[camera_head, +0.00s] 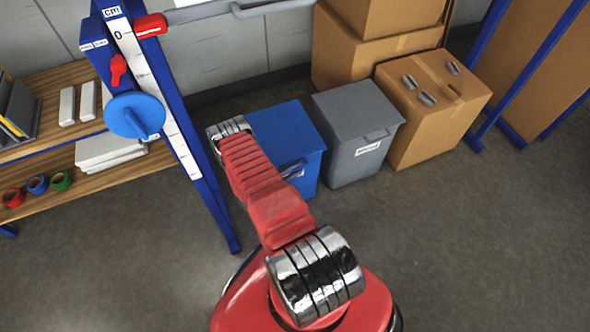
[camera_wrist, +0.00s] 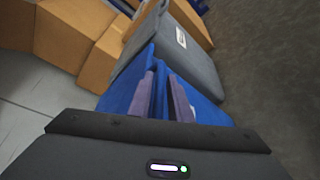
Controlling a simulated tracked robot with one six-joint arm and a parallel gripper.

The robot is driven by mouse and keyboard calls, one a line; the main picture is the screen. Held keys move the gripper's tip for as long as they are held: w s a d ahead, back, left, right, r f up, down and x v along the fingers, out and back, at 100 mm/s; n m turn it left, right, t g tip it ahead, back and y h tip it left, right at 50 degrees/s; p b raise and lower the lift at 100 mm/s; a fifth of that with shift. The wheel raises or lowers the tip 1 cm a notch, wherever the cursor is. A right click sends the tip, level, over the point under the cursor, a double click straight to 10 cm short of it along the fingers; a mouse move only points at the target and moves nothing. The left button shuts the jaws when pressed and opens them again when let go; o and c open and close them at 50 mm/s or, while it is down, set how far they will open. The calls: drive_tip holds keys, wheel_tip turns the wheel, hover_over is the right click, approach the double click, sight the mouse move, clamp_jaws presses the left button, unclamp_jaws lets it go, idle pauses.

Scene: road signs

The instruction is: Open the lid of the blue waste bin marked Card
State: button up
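The blue waste bin (camera_head: 308,182) stands on the floor with its flat blue lid (camera_head: 287,125) down. A white label on its front is partly hidden by my gripper, and its text is too small to read. My gripper (camera_head: 292,170) is at the front of this bin, near the lid's front edge. In the wrist view my gripper (camera_wrist: 162,84) shows two purple-grey fingers standing apart, with blue bin surface (camera_wrist: 122,95) between and around them. Nothing is seen held. Whether the fingers touch the bin, I cannot tell.
A grey bin (camera_head: 357,125) with a white label stands close to the right. Stacked cardboard boxes (camera_head: 425,105) are beyond it. A blue post with a white scale (camera_head: 155,95) and a wooden shelf (camera_head: 110,170) are to the left. The floor in front is clear.

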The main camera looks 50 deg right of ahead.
clamp_jaws()
drive_tip(key=shift+r, duration=0.1)
idle(0.4)
